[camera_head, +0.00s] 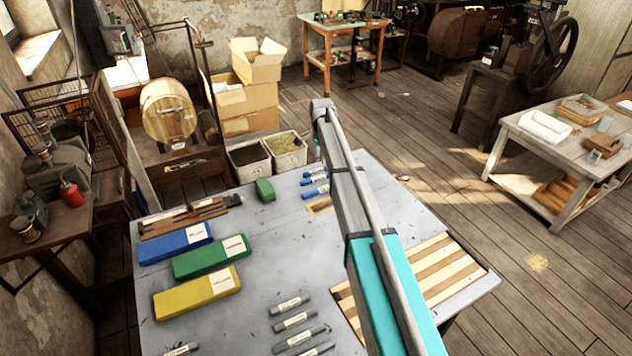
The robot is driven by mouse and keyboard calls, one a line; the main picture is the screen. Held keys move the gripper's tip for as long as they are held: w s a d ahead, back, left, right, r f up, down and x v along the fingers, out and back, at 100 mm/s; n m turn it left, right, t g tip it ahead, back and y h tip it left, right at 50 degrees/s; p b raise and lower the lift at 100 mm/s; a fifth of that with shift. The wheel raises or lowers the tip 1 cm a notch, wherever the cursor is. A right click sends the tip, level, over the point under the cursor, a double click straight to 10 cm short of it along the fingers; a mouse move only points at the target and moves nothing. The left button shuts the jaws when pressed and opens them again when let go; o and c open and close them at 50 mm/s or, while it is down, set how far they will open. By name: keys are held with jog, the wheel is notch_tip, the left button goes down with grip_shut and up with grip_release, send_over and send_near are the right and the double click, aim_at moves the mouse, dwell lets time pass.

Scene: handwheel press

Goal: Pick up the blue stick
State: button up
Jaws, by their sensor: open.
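Short blue sticks (313,182) lie side by side on the grey table (250,310), near its far edge and just left of my arm. I see about three, with pale labels; their right ends are close to or partly behind my arm in the picture. My arm runs from the bottom right up to a joint above the far table edge.
Blue (170,245), green (210,258) and yellow (195,293) flat boxes lie on the table's left. A small green block (265,190) is left of the sticks. Several grey sticks (295,321) lie in front. A striped wooden board (440,282) is at right.

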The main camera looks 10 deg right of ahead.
jog(key=m, duration=0.2)
send_over(319, 177)
jog(key=shift+s+a+f, duration=0.1)
jog(key=shift+s+a, duration=0.05)
jog(key=shift+a, duration=0.05)
jog(key=shift+f, duration=0.1)
notch_tip(319, 177, down, 8)
jog(key=b, duration=0.8)
jog(key=shift+f+b, duration=0.25)
jog(key=shift+b, duration=0.15)
jog(key=shift+d+f+b, duration=0.15)
jog(key=shift+f+b, duration=2.45)
grip_shut()
